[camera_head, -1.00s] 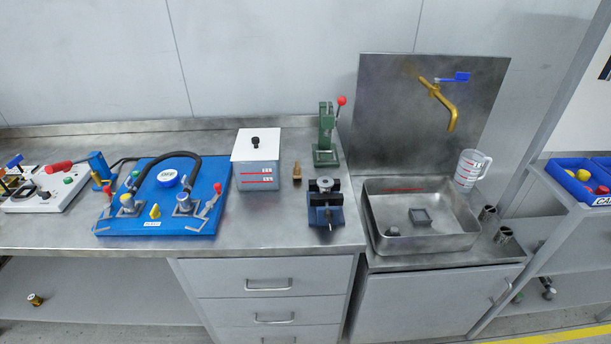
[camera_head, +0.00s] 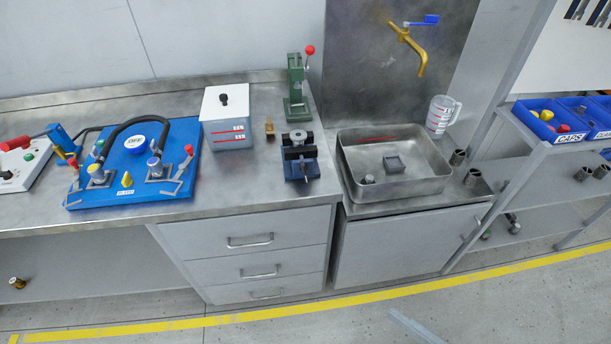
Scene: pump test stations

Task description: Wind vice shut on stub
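The vice (camera_head: 300,157) is a small dark blue and black bench vice near the front edge of the steel bench, left of the sink. A grey round piece (camera_head: 298,136) shows at its top; I cannot tell whether this is the stub. My gripper is not in view.
A green press (camera_head: 295,88) with a red knob stands behind the vice. A brass piece (camera_head: 269,128), a lidded box (camera_head: 227,118) and a blue pump board (camera_head: 150,165) are to the left. A steel sink tray (camera_head: 345,165) is to the right.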

